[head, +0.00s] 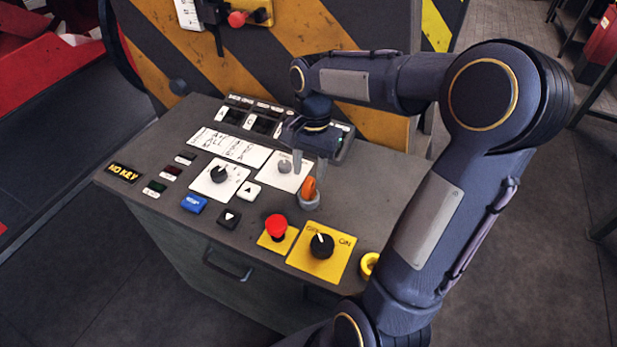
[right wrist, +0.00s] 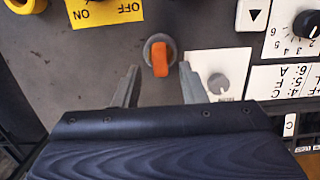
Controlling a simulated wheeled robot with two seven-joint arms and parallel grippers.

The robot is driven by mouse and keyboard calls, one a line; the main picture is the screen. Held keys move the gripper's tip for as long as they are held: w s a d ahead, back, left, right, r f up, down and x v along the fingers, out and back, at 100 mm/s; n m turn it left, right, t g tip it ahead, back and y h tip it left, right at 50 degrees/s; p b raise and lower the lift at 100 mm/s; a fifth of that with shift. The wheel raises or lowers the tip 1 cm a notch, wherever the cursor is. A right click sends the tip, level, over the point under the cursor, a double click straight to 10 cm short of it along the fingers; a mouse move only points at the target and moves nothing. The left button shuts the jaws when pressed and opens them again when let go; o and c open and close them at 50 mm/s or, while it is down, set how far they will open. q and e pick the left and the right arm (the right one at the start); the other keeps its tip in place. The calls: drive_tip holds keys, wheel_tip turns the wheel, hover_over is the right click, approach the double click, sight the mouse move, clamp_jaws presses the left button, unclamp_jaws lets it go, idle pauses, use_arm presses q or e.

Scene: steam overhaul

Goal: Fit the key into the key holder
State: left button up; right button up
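An orange key-like piece (head: 308,187) stands in a round grey socket (head: 309,202) on the console's top. In the right wrist view the orange piece (right wrist: 160,58) sits over the socket (right wrist: 150,43). I cannot tell how deep it sits, or whether this socket is the key holder. My right gripper (head: 309,166) points down just above and behind the orange piece. My left gripper is not in view.
The console (head: 150,215) carries a "NO KEY" display (head: 124,173), a red button (head: 276,227), a black knob (head: 321,245) on a yellow plate and a yellow ring (head: 370,264). A grey knob (right wrist: 217,84) is close beside one finger. A striped panel rises behind.

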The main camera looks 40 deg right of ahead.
sight(310, 180)
wheel_tip(310, 180, up, 3)
drive_tip(key=shift+d+r, duration=0.15)
drive_tip(key=shift+r, duration=0.05)
drive_tip(key=shift+s+r, duration=0.15)
drive_tip(key=shift+r, duration=0.15)
drive_tip(key=s+a+f+n+t+y, duration=0.2)
drive_tip(key=s+a+n+t, duration=0.4)
drive_tip(key=s+a+n, duration=0.5)
drive_tip(key=s, duration=0.3)
drive_tip(key=shift+a+y, duration=0.3)
drive_tip(key=shift+a, duration=0.05)
